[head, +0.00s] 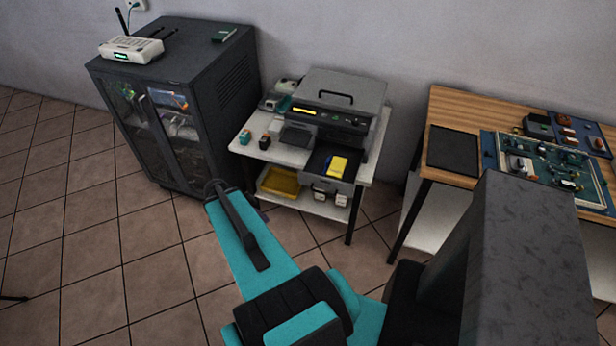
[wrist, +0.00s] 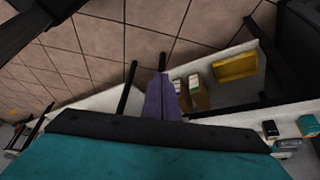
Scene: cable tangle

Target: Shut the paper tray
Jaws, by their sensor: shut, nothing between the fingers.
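The paper tray (head: 316,162) is the dark drawer of the grey printer (head: 342,98), which stands on a white table. It is pulled out toward the front, and a yellow pack (head: 336,165) lies in it. My gripper (head: 216,187) is in front of the table's left side, left of the tray and apart from it. In the wrist view, its purple-grey fingers (wrist: 161,88) are together and empty. I cannot make out the tray in the wrist view.
A yellow bin (head: 280,183) and white boxes (head: 330,196) sit on the table's lower shelf. Small items lie left of the printer. A dark cabinet (head: 180,105) with a router (head: 132,49) stands left, a wooden workbench (head: 455,107) right. Tiled floor in front is clear.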

